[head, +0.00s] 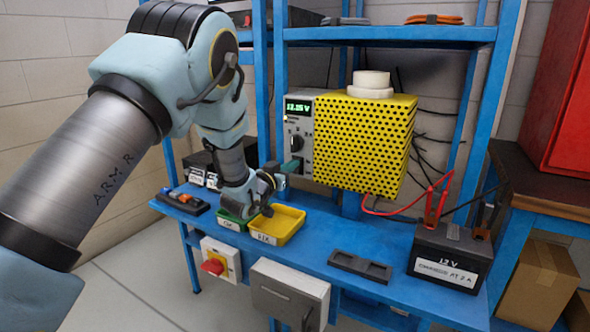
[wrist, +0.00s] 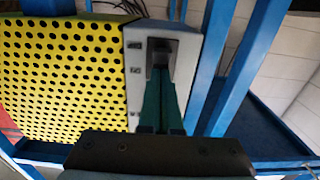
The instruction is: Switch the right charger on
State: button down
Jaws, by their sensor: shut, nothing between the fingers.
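The right charger (head: 365,140) is a yellow perforated box with a grey front panel (head: 305,110). Its display (head: 298,107) is lit green, and a dark knob (head: 297,142) sits below it. In the wrist view the yellow housing (wrist: 70,75) is at left and the grey panel (wrist: 135,85) at centre. A dark rocker-like switch (wrist: 162,48) lies straight ahead of the fingers; its position is hard to read. My gripper (head: 293,165) has its green fingers shut and empty, at the panel's lower part. The fingertips also show in the wrist view (wrist: 160,80); I cannot tell whether they touch the switch.
A yellow tray (head: 290,222) and a green tray (head: 232,222) lie below my gripper. A battery (head: 450,255) with red and black leads stands at right. Blue uprights (head: 262,90) flank the charger. A red-handled switch box (head: 220,260) hangs on the bench front.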

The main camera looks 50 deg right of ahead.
jog(key=shift+d+r, duration=0.15)
jog(key=shift+r, duration=0.1)
dwell(0.3)
jog(key=b+v, duration=0.1)
jog(key=v, duration=0.8)
jog(key=shift+f, duration=0.2)
dwell(0.7)
